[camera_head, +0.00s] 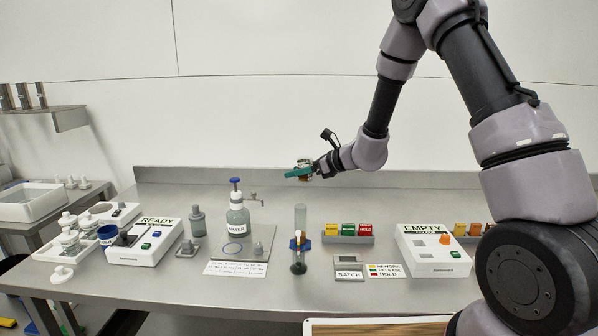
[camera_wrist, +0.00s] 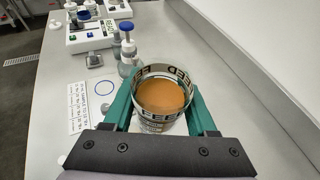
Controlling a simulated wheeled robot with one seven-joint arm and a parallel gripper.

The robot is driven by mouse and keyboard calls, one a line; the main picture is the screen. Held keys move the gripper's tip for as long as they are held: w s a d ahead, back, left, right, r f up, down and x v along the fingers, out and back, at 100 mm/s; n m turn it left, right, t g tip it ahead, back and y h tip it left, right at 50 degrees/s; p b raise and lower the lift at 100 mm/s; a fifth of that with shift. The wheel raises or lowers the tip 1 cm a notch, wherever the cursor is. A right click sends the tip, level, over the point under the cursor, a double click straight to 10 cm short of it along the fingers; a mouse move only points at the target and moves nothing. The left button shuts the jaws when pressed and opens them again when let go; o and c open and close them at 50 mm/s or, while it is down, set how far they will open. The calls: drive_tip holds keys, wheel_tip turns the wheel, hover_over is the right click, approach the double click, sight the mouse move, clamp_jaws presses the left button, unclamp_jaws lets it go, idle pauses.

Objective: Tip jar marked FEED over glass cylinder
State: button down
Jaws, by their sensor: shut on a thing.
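My gripper (camera_head: 298,172) is shut on the jar marked FEED (camera_wrist: 160,118), with a green finger on each side of it. The jar is open-topped clear glass with black-on-cream lettering and orange-brown contents. In the wrist view I look down into its mouth, and the contents lie inside. In the head view the jar (camera_head: 304,162) is small and partly hidden by the fingers; its exact tilt is hard to tell. The glass cylinder (camera_head: 300,217) stands upright on the bench, below the gripper in the picture and apart from it. I cannot make out the cylinder in the wrist view.
A WATER bottle (camera_head: 238,217) stands left of the cylinder. A small dark-based item (camera_head: 298,266) stands in front of it. Coloured blocks in a rack (camera_head: 348,238), a BATCH display (camera_head: 349,272) and the EMPTY box (camera_head: 432,250) are to the right. The READY box (camera_head: 157,240) is left.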

drive_tip(key=f+n+t, duration=0.1)
drive_tip(key=w+f+n+t+h, duration=0.1)
drive_tip(key=f+n, duration=0.1)
drive_tip(key=d+f+n+t, duration=0.1)
drive_tip(key=shift+w+f+n, duration=0.3)
drive_tip(key=shift+f+n, duration=0.1)
drive_tip(key=shift+s+f, duration=0.1)
drive_tip(key=shift+f, duration=0.1)
idle(0.6)
drive_tip(key=shift+d+r+n+t, duration=0.1)
drive_tip(key=shift+r+n+t, duration=0.5)
drive_tip(key=shift+n, duration=0.3)
drive_tip(key=shift+r+n+t, duration=0.4)
drive_tip(key=shift+n+t, duration=0.3)
drive_tip(key=shift+n, duration=0.2)
idle(4.6)
